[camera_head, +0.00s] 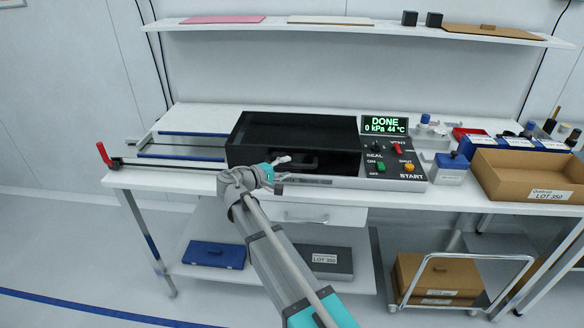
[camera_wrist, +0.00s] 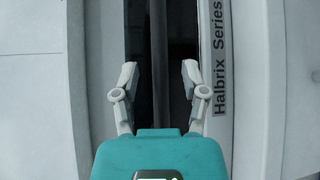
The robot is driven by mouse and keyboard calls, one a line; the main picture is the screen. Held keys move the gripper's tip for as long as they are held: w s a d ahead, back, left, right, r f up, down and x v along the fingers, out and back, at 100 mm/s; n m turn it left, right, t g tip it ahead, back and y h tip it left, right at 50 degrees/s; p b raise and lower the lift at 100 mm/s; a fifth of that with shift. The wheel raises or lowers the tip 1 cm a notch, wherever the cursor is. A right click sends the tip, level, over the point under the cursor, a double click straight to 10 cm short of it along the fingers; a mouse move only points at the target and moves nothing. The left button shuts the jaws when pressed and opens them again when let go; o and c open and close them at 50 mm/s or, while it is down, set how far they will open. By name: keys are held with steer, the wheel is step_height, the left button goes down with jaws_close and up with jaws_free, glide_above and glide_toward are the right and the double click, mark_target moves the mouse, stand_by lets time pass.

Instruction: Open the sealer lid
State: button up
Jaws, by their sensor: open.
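The sealer has a dark, glossy lid (camera_head: 300,132), which appears closed, on the white bench. A dark bar, seemingly the lid handle (camera_wrist: 158,40), runs up the middle of the wrist view. My gripper (camera_head: 285,168) is at the front of the lid, fingers pointing toward it. In the wrist view my gripper (camera_wrist: 160,78) is open, with its fingertips on either side of the bar's line. Nothing is seen held. I cannot tell whether the fingers touch the bar. The sealer display (camera_head: 385,124) reads DONE, 0 kPa, 44 °C.
The control panel (camera_head: 394,162) with switches and an orange START button is right of the lid. A red-handled lever (camera_head: 104,153) is at the bench's left end. A cardboard tray (camera_head: 480,178) stands at right. A shelf (camera_head: 370,27) runs above the bench.

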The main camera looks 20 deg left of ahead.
steer(key=shift+x, duration=1.4)
steer(key=shift+c, duration=0.2)
jaws_close()
